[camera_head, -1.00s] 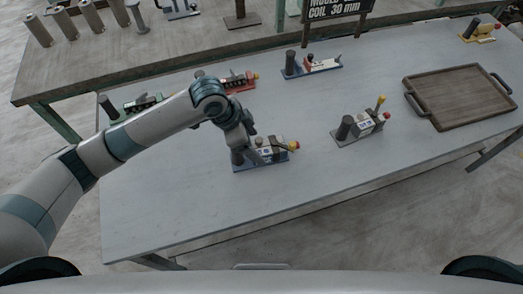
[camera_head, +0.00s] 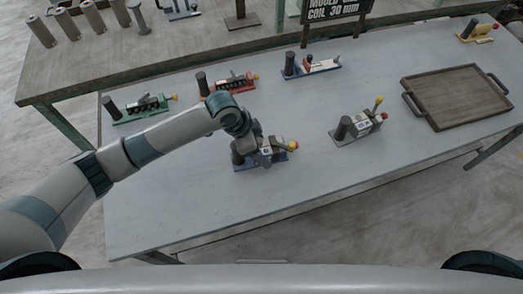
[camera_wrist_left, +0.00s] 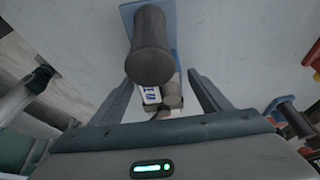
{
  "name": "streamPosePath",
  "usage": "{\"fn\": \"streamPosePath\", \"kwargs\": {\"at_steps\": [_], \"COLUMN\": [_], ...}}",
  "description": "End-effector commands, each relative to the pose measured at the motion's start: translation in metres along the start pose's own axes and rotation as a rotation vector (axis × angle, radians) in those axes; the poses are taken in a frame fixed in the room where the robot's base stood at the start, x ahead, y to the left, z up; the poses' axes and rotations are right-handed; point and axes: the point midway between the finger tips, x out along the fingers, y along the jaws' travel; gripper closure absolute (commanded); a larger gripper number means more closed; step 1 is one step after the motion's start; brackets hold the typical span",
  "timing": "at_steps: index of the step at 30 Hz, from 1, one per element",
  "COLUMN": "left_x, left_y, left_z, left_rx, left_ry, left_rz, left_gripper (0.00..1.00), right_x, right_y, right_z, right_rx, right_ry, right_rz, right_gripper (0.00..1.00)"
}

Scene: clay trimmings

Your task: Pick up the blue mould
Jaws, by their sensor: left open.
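A mould with a blue base (camera_head: 250,167) stands at the near middle of the table in the head view. It has a dark upright cylinder, a grey body and a lever with red and yellow knobs. My left gripper (camera_head: 265,149) is over it and hides part of its body. In the left wrist view my left gripper (camera_wrist_left: 160,92) is open, one finger on each side of the labelled body (camera_wrist_left: 152,95). The dark cylinder (camera_wrist_left: 150,48) and blue base (camera_wrist_left: 128,12) lie beyond. I cannot tell whether the fingers touch it. My right gripper is not in view.
A second blue-based mould (camera_head: 318,68) stands farther back. Red (camera_head: 238,88), green (camera_head: 148,108), grey (camera_head: 352,137) and yellow (camera_head: 480,36) moulds stand around. A wooden tray (camera_head: 408,84) lies at right. The near left table is clear.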

Motion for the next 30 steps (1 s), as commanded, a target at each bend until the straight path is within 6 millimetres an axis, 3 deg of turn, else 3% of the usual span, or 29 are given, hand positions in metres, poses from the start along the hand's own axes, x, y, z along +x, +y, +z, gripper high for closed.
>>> {"fn": "streamPosePath", "kwargs": {"at_steps": [3, 9, 12, 23, 30], "left_x": [0.000, 0.000, -0.001, -0.006, -0.029], "left_y": [0.000, 0.000, -0.001, -0.001, -0.001], "left_z": [0.000, 0.000, -0.001, -0.003, -0.014], "left_rx": [0.000, 0.000, 0.000, 0.000, 0.002], "left_ry": [0.000, 0.000, 0.002, 0.004, 0.005], "left_rz": [0.000, 0.000, -0.001, -0.001, -0.003], "left_gripper": [0.32, 0.80, 0.97, 0.97, 0.97], "right_x": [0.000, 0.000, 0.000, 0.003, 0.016], "right_y": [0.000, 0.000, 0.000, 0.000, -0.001], "right_z": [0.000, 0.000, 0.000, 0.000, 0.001], "right_rx": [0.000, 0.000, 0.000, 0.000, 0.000], "right_ry": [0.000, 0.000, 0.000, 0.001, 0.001], "right_rz": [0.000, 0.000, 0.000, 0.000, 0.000], "right_gripper": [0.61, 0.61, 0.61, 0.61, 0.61]}}
